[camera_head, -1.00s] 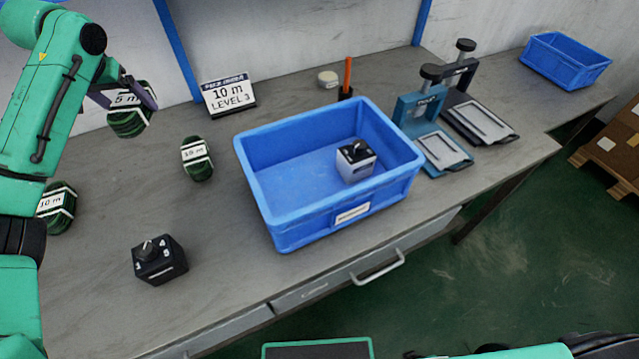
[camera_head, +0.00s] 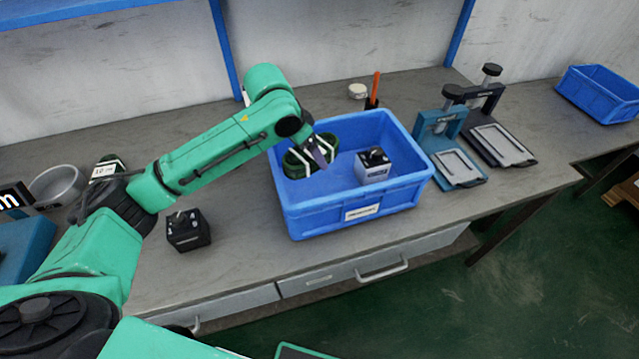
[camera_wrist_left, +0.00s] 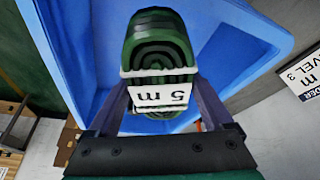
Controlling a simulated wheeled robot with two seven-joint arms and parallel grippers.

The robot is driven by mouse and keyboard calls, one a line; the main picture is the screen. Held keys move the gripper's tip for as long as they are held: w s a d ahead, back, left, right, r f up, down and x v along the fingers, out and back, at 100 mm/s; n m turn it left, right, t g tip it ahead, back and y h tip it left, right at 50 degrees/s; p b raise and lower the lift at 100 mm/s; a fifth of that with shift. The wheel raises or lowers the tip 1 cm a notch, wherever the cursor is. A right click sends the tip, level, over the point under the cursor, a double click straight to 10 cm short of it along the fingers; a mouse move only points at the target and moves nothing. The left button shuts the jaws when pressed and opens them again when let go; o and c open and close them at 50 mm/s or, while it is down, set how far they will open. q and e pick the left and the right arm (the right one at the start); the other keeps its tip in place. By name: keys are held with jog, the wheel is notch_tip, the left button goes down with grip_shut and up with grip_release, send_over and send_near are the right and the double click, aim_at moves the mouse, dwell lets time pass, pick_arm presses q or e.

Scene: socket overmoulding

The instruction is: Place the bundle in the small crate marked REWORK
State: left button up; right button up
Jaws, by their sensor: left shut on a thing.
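My left gripper (camera_head: 320,158) is shut on a green cable bundle (camera_head: 292,165) with white bands. In the left wrist view the bundle (camera_wrist_left: 158,45) sits between the two fingers and its tag (camera_wrist_left: 160,97) reads "5 m". The bundle is over or inside the large blue crate (camera_head: 325,212); I cannot tell if it touches the floor. That crate's front label is too small to read. A smaller blue crate (camera_head: 588,100) stands at the far right with no readable marking. My right gripper is not in view.
A white box with a black knob (camera_head: 374,170) is in the large crate. A black knobbed box (camera_head: 188,232) stands left of it. Two clamp presses (camera_head: 447,145) stand between the crates. Another green bundle (camera_head: 108,165) lies at left, partly behind my arm.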

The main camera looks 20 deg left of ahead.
aim_at(291, 160)
pick_arm(q)
notch_tip(291, 160, down, 11)
jog(key=shift+f, duration=0.2)
jog(key=shift+f, duration=0.1)
jog(key=o, duration=1.2)
jog(key=shift+o, duration=0.2)
jog(key=v, duration=1.2)
jog(key=shift+s, duration=0.1)
